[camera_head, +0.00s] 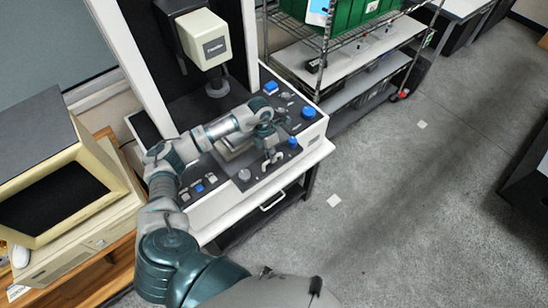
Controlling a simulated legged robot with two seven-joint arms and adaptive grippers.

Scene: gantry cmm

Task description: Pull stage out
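The measuring machine has a white base (318,135) with a dark top deck, blue knobs and a cream measuring head (205,40) above it. The stage (236,150) looks like a light flat plate on the deck, partly hidden under my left forearm. My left arm reaches across the deck from the lower left. My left gripper (272,160) points down at the right front part of the deck, beside the stage. Its two fingertips look apart, with nothing visible between them. Contact with the stage cannot be made out. My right gripper is not in view.
Blue knobs (309,112) and buttons (198,188) stand on the deck around my arm. An old cream computer (90,235) sits on a wooden desk at left. A wire shelf (345,70) with green bins stands behind right.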

